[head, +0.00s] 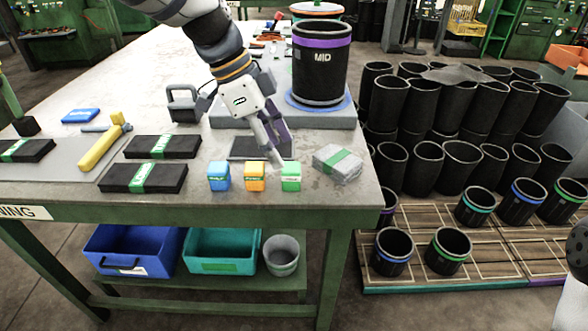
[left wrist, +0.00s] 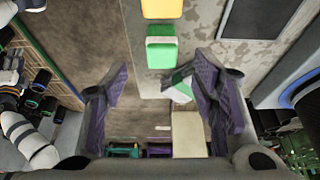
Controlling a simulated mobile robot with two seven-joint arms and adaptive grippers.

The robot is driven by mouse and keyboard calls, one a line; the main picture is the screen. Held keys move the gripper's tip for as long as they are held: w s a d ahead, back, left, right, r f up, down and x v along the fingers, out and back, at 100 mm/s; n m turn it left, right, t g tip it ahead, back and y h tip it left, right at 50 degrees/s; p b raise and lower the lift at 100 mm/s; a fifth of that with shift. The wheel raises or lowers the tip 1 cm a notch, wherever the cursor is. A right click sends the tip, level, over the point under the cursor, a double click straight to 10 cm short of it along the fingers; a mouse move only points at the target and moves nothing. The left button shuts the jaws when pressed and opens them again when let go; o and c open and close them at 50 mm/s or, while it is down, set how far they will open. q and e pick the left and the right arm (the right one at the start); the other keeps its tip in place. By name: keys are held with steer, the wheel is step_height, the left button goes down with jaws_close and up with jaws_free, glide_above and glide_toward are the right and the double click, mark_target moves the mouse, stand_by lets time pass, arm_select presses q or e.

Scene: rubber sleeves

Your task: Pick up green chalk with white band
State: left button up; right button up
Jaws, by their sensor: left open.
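The green chalk (head: 291,177) is a small block with a white band, at the front edge of the workbench, right of an orange block (head: 255,177) and a blue block (head: 219,177). It also shows in the left wrist view (left wrist: 161,50), top centre. My left gripper (head: 272,150) is just behind and above the green chalk in the head view. Its purple-padded fingers stand wide apart in the left wrist view (left wrist: 162,92), empty, with the chalk beyond the gap between them. My right gripper does not show.
A grey block with a green band (head: 339,162) lies right of the chalk. Black packs with green bands (head: 144,178) lie to the left. A large black MID sleeve (head: 320,70) stands behind. Bins sit below the workbench (head: 290,205); black sleeves stand at right.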

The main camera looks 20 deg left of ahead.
mark_target(288, 167)
arm_select(q)
steer(key=x, duration=0.7)
steer(key=shift+w+f, duration=0.15)
steer(key=shift+f, duration=0.05)
jaws_close()
